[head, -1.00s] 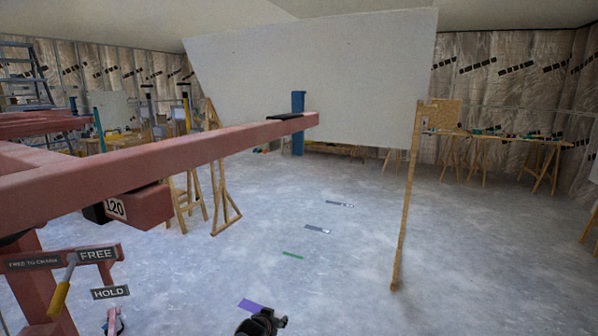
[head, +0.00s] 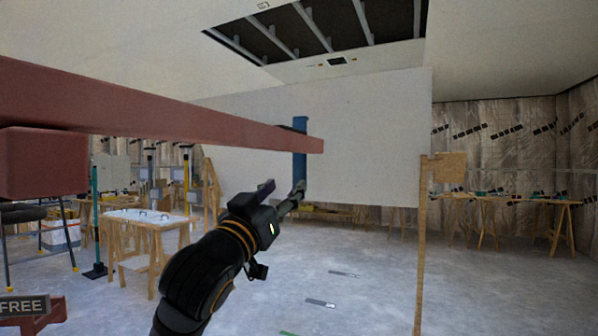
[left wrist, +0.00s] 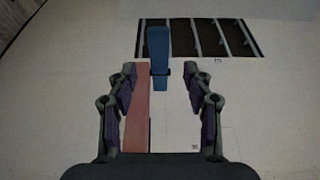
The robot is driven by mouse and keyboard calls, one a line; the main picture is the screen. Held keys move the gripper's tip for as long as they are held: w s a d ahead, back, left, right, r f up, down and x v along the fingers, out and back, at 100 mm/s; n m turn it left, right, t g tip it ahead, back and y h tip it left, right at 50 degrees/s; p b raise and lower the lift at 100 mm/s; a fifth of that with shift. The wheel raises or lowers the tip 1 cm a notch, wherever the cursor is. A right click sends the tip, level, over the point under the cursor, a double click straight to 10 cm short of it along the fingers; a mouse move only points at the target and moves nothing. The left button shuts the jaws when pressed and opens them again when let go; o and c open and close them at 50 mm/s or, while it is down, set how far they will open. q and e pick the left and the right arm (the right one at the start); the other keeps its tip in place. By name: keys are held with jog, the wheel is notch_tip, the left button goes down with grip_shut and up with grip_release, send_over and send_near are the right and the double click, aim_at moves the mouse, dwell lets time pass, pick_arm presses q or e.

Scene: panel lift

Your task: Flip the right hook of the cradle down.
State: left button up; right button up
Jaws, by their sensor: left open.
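The blue hook (head: 300,165) stands upright at the far end of the cradle's red arm (head: 230,125). In the left wrist view the blue hook (left wrist: 159,48) shows ahead, past the fingertips, and the red arm (left wrist: 137,110) runs between the fingers, nearer the left one. My left gripper (head: 283,192) is open and empty, below the red arm and a little short of the hook in the head view. The gripper (left wrist: 160,85) does not visibly touch the hook. My right gripper is not in view.
A large white panel (head: 370,130) stands behind the hook. A wooden post (head: 421,240) stands at its right. The ceiling has an open bay (head: 320,35) with bare joists. Sawhorse tables (head: 150,218) stand at left; the floor at right is largely clear.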

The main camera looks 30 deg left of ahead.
aim_at(298, 174)
pick_arm(q)
jog(key=p+x, duration=0.2)
jog(key=x, duration=0.6)
jog(key=shift+w, duration=0.3)
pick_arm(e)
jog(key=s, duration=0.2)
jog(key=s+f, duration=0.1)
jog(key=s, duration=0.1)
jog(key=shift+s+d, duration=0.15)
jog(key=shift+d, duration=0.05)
pick_arm(q)
grip_shut()
